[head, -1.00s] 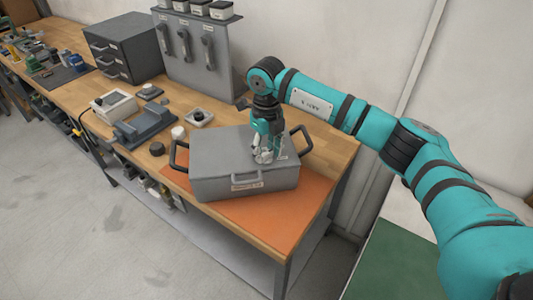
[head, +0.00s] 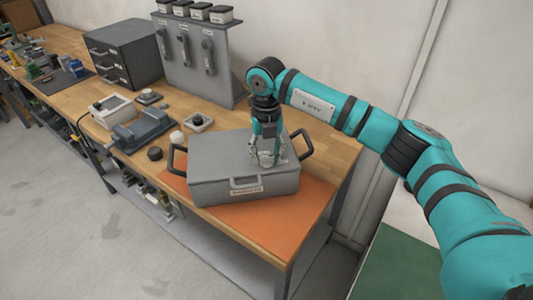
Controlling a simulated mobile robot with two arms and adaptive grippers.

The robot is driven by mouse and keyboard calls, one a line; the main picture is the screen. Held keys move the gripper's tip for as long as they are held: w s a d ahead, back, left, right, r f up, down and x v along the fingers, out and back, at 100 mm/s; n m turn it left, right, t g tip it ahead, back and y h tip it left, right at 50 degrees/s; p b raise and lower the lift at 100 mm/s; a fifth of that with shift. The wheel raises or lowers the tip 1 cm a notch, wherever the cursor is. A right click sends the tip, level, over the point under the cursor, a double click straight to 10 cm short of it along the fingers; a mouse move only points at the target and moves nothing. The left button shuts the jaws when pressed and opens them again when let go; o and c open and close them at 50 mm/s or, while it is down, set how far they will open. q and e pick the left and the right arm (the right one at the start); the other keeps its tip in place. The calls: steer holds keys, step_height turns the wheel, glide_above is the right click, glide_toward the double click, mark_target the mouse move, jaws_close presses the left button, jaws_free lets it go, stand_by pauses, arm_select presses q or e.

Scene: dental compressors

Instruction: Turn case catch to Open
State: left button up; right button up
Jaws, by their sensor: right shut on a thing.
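A grey case (head: 215,165) with dark side handles and a front handle sits on an orange mat (head: 290,225) on the wooden workbench. My right gripper (head: 265,163) points down onto the case's lid, right of its middle, and is shut on a small part there. The fingers hide most of this part, which I take to be the case catch; its position cannot be read. A pale label shows beside the fingers. My left gripper is not in view.
Left of the case are a grey cradle-like fixture (head: 145,132), a white box (head: 112,110), a black puck (head: 154,154) and a small switch plate (head: 198,122). A grey drawer cabinet (head: 125,55) and an upright panel (head: 190,65) stand behind. The mat's front is clear.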

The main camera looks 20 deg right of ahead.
mark_target(267, 156)
stand_by(0.3)
steer(key=o, duration=1.2)
steer(key=shift+c, duration=0.2)
steer(key=shift+r, duration=0.1)
step_height(267, 156, up, 12)
